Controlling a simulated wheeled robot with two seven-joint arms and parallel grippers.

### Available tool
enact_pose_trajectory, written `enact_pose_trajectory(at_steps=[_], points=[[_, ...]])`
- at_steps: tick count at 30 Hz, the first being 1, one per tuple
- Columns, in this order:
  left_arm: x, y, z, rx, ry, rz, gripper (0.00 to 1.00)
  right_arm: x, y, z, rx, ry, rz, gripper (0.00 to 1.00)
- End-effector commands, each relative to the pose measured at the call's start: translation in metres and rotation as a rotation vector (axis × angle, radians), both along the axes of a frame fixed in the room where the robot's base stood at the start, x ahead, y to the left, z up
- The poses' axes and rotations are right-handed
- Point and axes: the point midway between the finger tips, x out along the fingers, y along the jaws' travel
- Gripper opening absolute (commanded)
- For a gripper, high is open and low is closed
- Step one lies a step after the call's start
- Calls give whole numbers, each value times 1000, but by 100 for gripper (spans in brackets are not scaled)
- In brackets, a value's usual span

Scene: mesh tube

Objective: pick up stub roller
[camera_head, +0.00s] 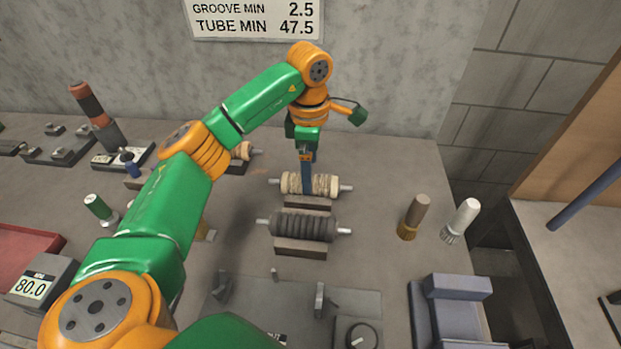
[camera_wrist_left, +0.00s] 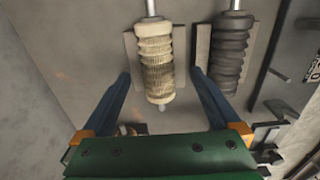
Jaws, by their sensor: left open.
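A worn beige ribbed roller (camera_head: 325,184) with grey shaft ends lies across a low cradle near the back wall. A dark grey ribbed roller (camera_head: 303,227) lies on a cradle in front of it. No label tells which one is the stub roller. My left gripper (camera_head: 306,182) points down at the beige roller, one blue finger covering part of it. In the wrist view the open gripper (camera_wrist_left: 160,76) has its fingers on either side of the beige roller (camera_wrist_left: 158,68); contact cannot be told. The dark roller (camera_wrist_left: 230,48) lies just beyond the right finger. My right gripper is not in view.
Another beige roller (camera_head: 242,151) is partly hidden behind my left arm. A brown-topped piece (camera_head: 413,217) and a white-topped piece (camera_head: 460,221) stand at right. A blue-grey block (camera_head: 457,288) is at front right. A gauge reading 80.0 (camera_head: 41,282) sits at left.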

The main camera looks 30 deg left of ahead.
Motion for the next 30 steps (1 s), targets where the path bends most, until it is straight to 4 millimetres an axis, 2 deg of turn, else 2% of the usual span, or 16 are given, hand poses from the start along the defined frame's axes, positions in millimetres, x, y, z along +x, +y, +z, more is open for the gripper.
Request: enact_pose_trajectory(at_steps=[1,5,12,23,30], points=[[0,0,-6,0,7,0,97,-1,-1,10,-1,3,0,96],[0,0,-28,0,3,0,97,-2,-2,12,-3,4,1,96],[1,0,-32,0,-1,0,97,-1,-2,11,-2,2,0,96],[1,0,-32,0,0,0,0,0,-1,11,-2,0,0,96],[1,0,-32,-1,0,0,0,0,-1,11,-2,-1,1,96]])
